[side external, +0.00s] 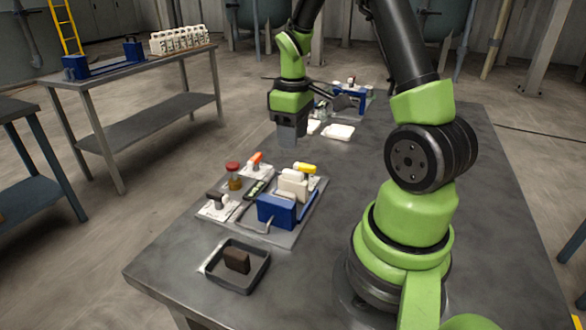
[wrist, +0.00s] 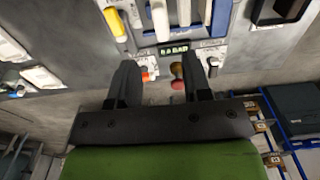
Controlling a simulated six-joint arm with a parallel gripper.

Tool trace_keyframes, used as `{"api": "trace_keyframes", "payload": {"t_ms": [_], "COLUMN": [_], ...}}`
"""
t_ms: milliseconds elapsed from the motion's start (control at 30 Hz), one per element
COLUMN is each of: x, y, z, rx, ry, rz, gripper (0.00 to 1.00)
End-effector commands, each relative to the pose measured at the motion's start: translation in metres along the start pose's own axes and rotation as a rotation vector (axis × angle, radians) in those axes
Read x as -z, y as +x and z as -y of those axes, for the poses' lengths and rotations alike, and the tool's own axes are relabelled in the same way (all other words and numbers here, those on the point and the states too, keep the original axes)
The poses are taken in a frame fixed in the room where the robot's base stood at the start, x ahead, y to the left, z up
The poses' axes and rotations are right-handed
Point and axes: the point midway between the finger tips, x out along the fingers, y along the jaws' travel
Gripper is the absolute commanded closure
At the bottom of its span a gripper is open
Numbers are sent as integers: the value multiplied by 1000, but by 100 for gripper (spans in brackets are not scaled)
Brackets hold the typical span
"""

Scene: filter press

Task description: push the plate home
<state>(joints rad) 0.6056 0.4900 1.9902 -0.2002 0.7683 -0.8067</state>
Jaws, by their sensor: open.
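The small filter press stands on a grey board on the table. Its blue end block (side external: 277,211) faces the camera, and pale plates (side external: 293,186) stand behind it. In the wrist view the plates show as upright pale bars (wrist: 159,20) at the top, with a blue bar (wrist: 221,18) to their right. I cannot tell which plate is out of place. My gripper (side external: 292,142) points down beyond the far side of the board, apart from the press. In the wrist view its two fingers (wrist: 162,72) are spread with nothing gripped between them.
The board carries a red knob (side external: 232,167), an orange-tipped switch (side external: 255,158), a black-handled switch (side external: 215,197), a lit display (wrist: 173,49) and a yellow handle (side external: 306,168). A dark tray (side external: 211,273) holding a brown block (side external: 237,260) lies nearer the camera. White pads (side external: 338,132) lie farther back.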

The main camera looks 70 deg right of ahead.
Motion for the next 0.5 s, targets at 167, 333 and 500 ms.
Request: {"api": "trace_keyframes", "payload": {"t_ms": [167,333,500], "x": [-1,-1,0], "y": [34,64,82], "z": [2,2,2], "rx": [6,4,3], "ry": [0,0,1], "rz": [7,4,1], "gripper": [55,55,55]}}
